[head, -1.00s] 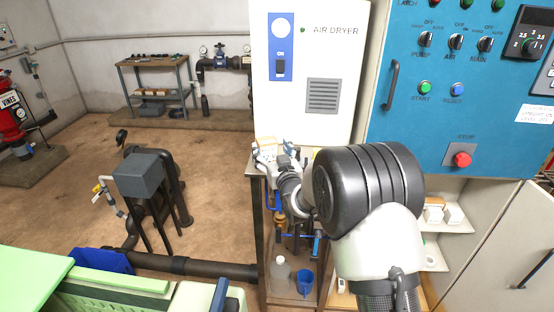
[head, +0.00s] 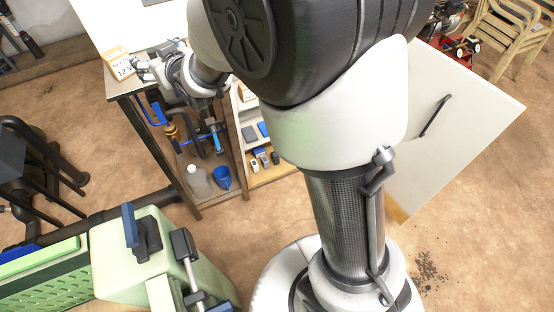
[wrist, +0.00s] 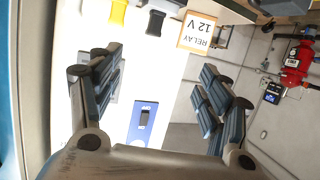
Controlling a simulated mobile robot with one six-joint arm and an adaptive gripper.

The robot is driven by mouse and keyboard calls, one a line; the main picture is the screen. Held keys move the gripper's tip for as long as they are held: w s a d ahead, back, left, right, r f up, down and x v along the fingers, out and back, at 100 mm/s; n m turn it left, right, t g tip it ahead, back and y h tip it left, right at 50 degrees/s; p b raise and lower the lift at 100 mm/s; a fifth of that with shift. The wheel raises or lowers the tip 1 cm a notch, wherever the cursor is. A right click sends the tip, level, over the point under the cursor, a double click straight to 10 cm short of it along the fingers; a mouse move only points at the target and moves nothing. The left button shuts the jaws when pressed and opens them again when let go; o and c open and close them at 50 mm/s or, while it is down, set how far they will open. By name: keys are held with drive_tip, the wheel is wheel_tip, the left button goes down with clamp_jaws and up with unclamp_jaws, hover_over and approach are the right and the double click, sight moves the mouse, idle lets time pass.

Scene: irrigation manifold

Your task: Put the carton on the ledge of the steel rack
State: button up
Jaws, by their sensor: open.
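The carton (head: 119,66) is a small white and orange box marked 12 V. It sits at the near left corner of the top of a dark-framed metal stand (head: 125,97), which seems to be the steel rack. My gripper (head: 145,66) is just right of the carton. In the wrist view the carton (wrist: 197,32) shows upside down, marked RELAY 12 V, beyond the fingertips and toward the right finger. My gripper (wrist: 160,68) is open, with nothing between its fingers. I cannot tell in the head view whether a finger touches the carton.
A white plastic bottle (head: 197,181) and a blue cup (head: 221,177) stand low in the stand, below blue-handled pipework. An open white cabinet door (head: 455,120) is at right. A pale green case (head: 140,252) is at lower left.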

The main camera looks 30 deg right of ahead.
drive_tip(key=s+d+r+m+g+h, duration=0.1)
drive_tip(key=s+d+g, duration=0.1)
drive_tip(key=s+d, duration=0.5)
drive_tip(key=s+d+r+m+g+h, duration=0.1)
drive_tip(key=s+d+g+h, duration=0.15)
drive_tip(key=s, duration=0.95)
drive_tip(key=s+d+f+g, duration=0.1)
drive_tip(key=s+g, duration=0.1)
drive_tip(key=s, duration=0.8)
drive_tip(key=s+d+f+m+g, duration=0.1)
drive_tip(key=s+f+g, duration=0.1)
drive_tip(key=s, duration=0.8)
drive_tip(key=shift+s+g, duration=0.25)
drive_tip(key=shift+g, duration=0.3)
drive_tip(key=shift+d, duration=0.1)
drive_tip(key=shift+c, duration=0.6)
